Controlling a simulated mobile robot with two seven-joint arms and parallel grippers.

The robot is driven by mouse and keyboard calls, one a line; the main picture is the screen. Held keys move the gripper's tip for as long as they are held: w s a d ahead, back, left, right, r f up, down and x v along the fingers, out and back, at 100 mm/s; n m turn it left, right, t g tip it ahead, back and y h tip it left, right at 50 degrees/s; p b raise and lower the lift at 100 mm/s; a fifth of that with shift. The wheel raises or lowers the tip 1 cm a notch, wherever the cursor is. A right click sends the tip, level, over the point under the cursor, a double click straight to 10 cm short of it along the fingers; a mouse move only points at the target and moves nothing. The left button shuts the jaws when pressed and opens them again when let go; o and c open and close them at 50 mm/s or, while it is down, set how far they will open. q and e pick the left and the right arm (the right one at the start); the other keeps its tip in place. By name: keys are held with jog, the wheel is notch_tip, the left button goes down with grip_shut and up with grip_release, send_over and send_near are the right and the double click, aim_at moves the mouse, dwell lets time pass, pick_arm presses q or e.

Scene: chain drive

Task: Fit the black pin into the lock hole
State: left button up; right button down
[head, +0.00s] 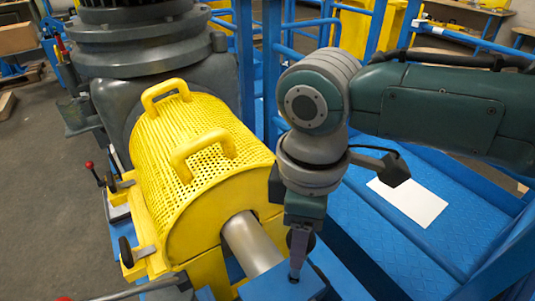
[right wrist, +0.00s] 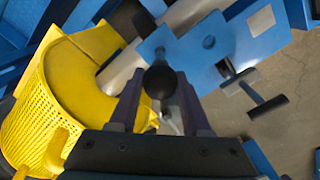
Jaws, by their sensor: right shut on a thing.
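My right gripper (head: 296,262) points down over a blue block (head: 284,284) at the end of the grey shaft. It is shut on the black pin, whose round black knob (right wrist: 160,82) sits between the fingers in the right wrist view. In the head view the fingers cover most of the pin, and its lower end is at or just above the block. I cannot tell whether this is the lock hole. My left gripper is not in view.
A yellow perforated guard (head: 195,140) with two handles covers the shaft (head: 250,243) left of my right gripper. Toggle clamps line its left side. Blue railings (head: 270,70) stand behind; a white sheet (head: 408,202) lies on the blue deck.

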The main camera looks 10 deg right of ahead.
jog(key=shift+f+b, duration=0.5)
jog(key=shift+f, duration=0.2)
jog(key=shift+f+b, duration=0.9)
jog(key=shift+f, duration=0.25)
jog(key=shift+f+b, duration=0.8)
jog(key=shift+f, duration=0.25)
jog(key=shift+f+b, duration=0.95)
jog(key=shift+f, duration=0.15)
jog(key=shift+c, duration=1.4)
grip_release()
